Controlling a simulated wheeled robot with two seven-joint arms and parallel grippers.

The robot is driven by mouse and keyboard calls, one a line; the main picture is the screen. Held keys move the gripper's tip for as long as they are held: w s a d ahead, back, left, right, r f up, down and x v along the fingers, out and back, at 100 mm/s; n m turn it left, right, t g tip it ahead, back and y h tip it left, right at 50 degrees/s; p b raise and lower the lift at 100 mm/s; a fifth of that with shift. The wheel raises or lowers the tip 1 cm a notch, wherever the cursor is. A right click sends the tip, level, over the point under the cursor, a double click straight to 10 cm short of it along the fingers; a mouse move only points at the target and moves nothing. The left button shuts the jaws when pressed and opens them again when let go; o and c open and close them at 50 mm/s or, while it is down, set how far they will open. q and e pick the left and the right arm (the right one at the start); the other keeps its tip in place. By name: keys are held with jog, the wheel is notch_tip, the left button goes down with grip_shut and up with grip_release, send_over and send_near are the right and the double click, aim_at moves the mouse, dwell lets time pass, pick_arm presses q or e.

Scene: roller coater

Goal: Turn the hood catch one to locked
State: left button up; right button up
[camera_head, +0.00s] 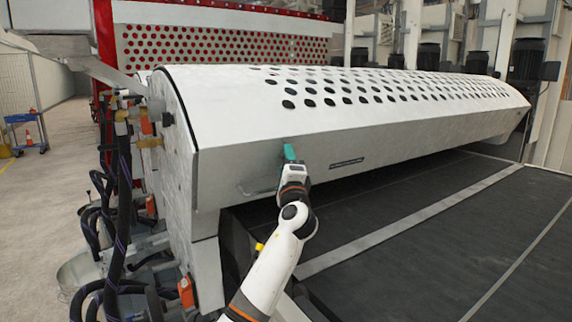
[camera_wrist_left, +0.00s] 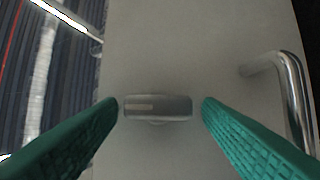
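The hood catch (camera_wrist_left: 157,107) is a small grey bar on the hood's pale front face, lying horizontally across the left wrist view. My left gripper (camera_head: 289,153) is at the front face of the white hood (camera_head: 235,150). Its two teal fingers are apart, one on each side of the catch, with a small gap at each end of it. In the head view the catch is hidden behind my gripper. Whether the catch stands locked or unlocked I cannot tell. My right gripper is not in view.
A metal bar handle (camera_wrist_left: 292,95) stands out from the hood at the right of the left wrist view, close to one finger. It also shows in the head view (camera_head: 256,190), left of my gripper. A dark conveyor bed (camera_head: 400,230) lies below. Hoses (camera_head: 120,200) hang at the left.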

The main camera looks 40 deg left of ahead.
pick_arm(q)
jog(key=b+v, duration=0.2)
jog(key=v, duration=1)
dwell(0.4)
